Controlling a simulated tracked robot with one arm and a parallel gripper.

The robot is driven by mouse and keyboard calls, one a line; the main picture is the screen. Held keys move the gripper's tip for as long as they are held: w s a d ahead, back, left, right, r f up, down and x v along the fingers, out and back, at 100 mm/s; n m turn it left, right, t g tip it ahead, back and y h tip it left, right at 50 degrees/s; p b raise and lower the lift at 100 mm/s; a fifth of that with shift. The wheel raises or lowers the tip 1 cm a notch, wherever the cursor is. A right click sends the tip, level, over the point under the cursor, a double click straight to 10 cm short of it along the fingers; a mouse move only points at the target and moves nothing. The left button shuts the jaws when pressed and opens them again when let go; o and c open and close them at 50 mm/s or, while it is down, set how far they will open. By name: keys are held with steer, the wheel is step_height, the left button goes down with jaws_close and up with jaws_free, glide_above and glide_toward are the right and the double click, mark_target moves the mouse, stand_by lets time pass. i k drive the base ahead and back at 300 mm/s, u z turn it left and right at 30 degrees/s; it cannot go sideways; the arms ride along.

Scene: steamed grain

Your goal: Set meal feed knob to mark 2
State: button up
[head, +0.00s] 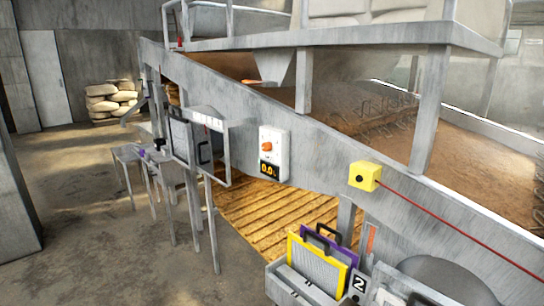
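A white control panel (274,155) is fixed to the side of the sloping grey trough wall, near the middle of the head view. It carries a small orange-red knob (267,146) above a dark display (269,170) with orange digits that look like 0.0. The marks around the knob and any label are too small to read, so I cannot tell its exact setting or confirm that it is the meal feed knob. My gripper is not in view.
A yellow box (364,176) with a red cord (455,225) is on the trough wall. A grey rack (292,291) holds yellow and purple framed screens at the bottom. A raised frame (205,129) and tables stand left of the panel. Concrete floor (95,220) is clear at left.

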mark_target(266, 146)
steer(key=k, duration=0.55)
steer(key=u, duration=0.45)
steer(key=i, duration=1.25)
steer(key=u, duration=0.3)
steer(key=i, duration=1.35)
steer(key=z, duration=0.9)
steer(key=i, duration=1.05)
steer(key=z, duration=0.6)
steer(key=k, duration=0.7)
steer(key=z, duration=0.25)
